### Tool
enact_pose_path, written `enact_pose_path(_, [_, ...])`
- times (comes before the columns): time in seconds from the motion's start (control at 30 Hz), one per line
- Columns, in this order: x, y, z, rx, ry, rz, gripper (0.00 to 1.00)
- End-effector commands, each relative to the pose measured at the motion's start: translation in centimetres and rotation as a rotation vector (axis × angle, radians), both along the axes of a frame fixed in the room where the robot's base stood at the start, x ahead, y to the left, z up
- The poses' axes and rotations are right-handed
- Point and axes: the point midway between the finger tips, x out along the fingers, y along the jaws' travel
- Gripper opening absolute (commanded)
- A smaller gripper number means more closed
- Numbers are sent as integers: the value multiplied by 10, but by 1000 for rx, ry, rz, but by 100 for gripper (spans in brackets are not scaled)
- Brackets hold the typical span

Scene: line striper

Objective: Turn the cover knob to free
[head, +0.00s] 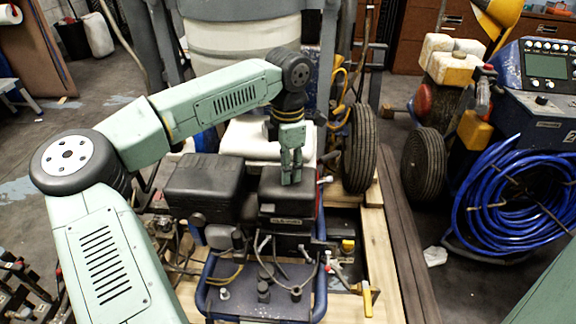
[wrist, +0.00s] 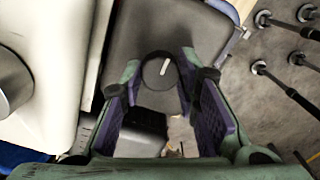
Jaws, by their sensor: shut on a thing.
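The cover knob (wrist: 157,75) is a round dark knob with a short white mark, tilted slightly from vertical in the wrist view. It sits on the dark cover (wrist: 150,35), which also shows in the head view (head: 270,197) as a black box top on the engine. My gripper (wrist: 160,80) has one finger on each side of the knob and is shut on it. In the head view my gripper (head: 291,182) points down onto the cover, and its fingers hide the knob.
A second black box (head: 205,185) stands left of the cover. A white tank (head: 240,138) is behind it. A black tyre (head: 360,150) stands close on the right. Levers, hoses and a yellow-handled valve (head: 367,296) are in front. A blue hose coil (head: 515,195) is further right.

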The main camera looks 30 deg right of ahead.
Motion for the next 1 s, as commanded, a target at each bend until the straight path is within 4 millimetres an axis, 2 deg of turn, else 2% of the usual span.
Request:
enact_pose_path(0.47, [-1, -1, 0, -1, 1, -19, 1])
enact_pose_path(0.5, [-1, -1, 0, -1, 1, -18, 30])
enact_pose_path(0.8, [0, 0, 0, 0, 0, -16, 50])
enact_pose_path(1.0, [0, 0, 0, 0, 0, -16, 50])
